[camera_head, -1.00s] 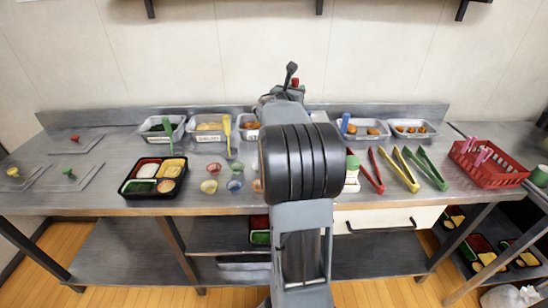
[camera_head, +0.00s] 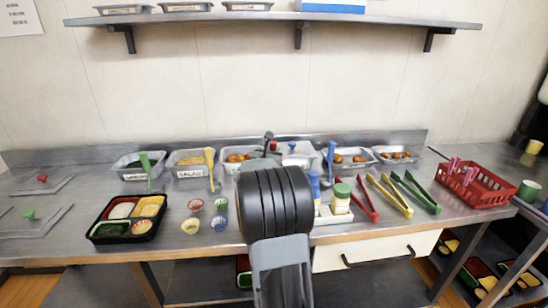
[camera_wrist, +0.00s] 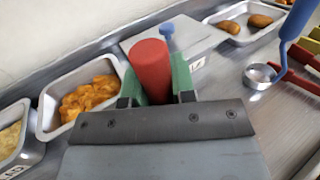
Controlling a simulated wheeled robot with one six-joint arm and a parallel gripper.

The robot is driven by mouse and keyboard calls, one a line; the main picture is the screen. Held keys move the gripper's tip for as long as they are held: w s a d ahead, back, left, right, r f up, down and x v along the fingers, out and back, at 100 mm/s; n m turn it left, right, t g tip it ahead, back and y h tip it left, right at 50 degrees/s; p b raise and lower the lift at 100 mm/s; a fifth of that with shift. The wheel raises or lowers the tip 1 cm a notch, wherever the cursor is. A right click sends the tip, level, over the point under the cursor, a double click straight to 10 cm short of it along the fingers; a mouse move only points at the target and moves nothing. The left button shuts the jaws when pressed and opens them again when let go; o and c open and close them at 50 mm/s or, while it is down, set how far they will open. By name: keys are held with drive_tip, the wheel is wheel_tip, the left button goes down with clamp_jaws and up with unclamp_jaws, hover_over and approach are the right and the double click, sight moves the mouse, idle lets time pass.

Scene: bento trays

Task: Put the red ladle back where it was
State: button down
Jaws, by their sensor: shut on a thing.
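My gripper (camera_wrist: 155,85) is shut on the red ladle (camera_wrist: 151,65), with a green finger on each side of its thick red handle. The ladle's bowl is hidden behind the gripper. In the head view only a small bit of red (camera_head: 273,145) shows by my wrist, above the back row of trays. A steel tray of orange food (camera_wrist: 88,97) is just left of the gripper in the wrist view; it also shows in the head view (camera_head: 226,166). I cannot tell whether the ladle touches it.
A lidded tray with a blue knob (camera_wrist: 166,29) is close behind the handle. A blue ladle (camera_wrist: 292,35) stands to the right. Green (camera_head: 146,170) and yellow (camera_head: 210,165) ladles are at left. Small cups, a black bento tray (camera_head: 92,231), tongs and a red basket (camera_head: 489,195) occupy the counter.

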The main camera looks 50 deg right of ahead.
drive_tip(key=shift+f, duration=0.25)
drive_tip(key=shift+f, duration=0.2)
drive_tip(key=c, duration=0.9)
unclamp_jaws()
drive_tip(key=shift+c, duration=0.2)
drive_tip(key=shift+r, duration=0.15)
drive_tip(key=shift+a+r, duration=0.1)
drive_tip(key=shift+a, duration=0.1)
drive_tip(key=v, duration=1.1)
drive_tip(key=shift+a, duration=0.35)
drive_tip(key=shift+s, duration=0.1)
